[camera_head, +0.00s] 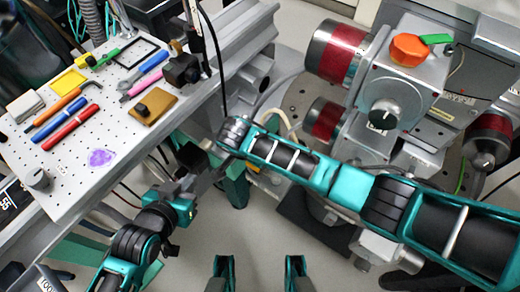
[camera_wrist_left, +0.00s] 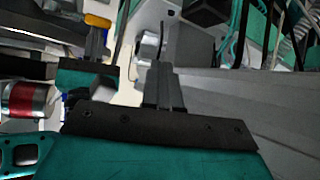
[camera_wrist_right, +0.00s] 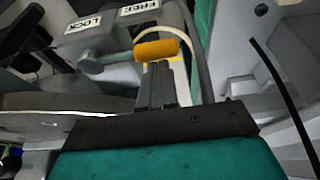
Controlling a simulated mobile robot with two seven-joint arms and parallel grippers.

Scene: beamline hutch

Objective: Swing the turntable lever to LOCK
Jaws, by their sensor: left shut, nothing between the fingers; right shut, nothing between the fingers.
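The turntable lever shows in the right wrist view as a grey rod with an orange grip (camera_wrist_right: 156,49). Its grip stands nearer the FREE label (camera_wrist_right: 139,8) than the LOCK label (camera_wrist_right: 84,24). My right gripper (camera_wrist_right: 157,72) is shut and empty, its fingertips right at the grip's near side; I cannot tell whether they touch. The left wrist view also shows the orange grip (camera_wrist_left: 97,20) at the right gripper's tips. In the head view the right wrist hides most of this spot. My left gripper (camera_head: 214,172) is shut and empty, left of the right wrist.
A perforated bench (camera_head: 120,118) with several tools stands at the left. The turntable machinery with red-banded cylinders (camera_head: 340,52) and an orange knob (camera_head: 408,50) fills the right. A black cable (camera_wrist_right: 285,95) hangs right of the right gripper.

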